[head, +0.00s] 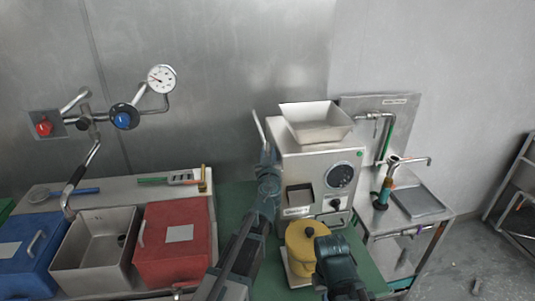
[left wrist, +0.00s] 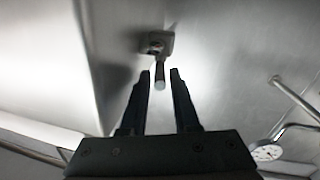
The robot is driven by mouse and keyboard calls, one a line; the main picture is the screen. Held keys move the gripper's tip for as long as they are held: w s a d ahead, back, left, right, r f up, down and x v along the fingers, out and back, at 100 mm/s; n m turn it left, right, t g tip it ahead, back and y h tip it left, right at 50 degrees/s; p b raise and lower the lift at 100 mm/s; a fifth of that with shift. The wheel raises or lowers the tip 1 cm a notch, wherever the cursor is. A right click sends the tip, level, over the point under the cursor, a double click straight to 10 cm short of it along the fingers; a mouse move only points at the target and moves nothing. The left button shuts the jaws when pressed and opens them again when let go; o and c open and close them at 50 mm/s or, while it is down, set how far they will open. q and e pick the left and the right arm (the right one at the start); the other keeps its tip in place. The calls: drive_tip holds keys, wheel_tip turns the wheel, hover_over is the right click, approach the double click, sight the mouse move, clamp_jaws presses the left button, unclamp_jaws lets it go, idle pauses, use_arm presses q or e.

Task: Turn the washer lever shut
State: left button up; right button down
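In the left wrist view, a short dark lever (left wrist: 160,73) with a pale end sticks out from a grey wall plate with a red centre. I cannot tell for certain that it is the washer lever. My left gripper (left wrist: 161,75) is open. Its two fingers are apart, with the lever's end seen between the tips; I see no contact. In the head view my left gripper (head: 261,135) points up before the steel wall, left of the grinder. My right gripper (head: 340,262) is low beside a yellow-topped container (head: 300,240); its fingers are not clear.
The steel grinder (head: 315,165) with its hopper stands close right of my left arm. A sink stand (head: 440,208) is further right. A gauge (head: 162,79) and pipes with a blue knob (head: 123,117) are on the wall at left. Red (head: 170,262) and blue bins stand below.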

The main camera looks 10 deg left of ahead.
use_arm(q)
clamp_jaws()
idle(1.3)
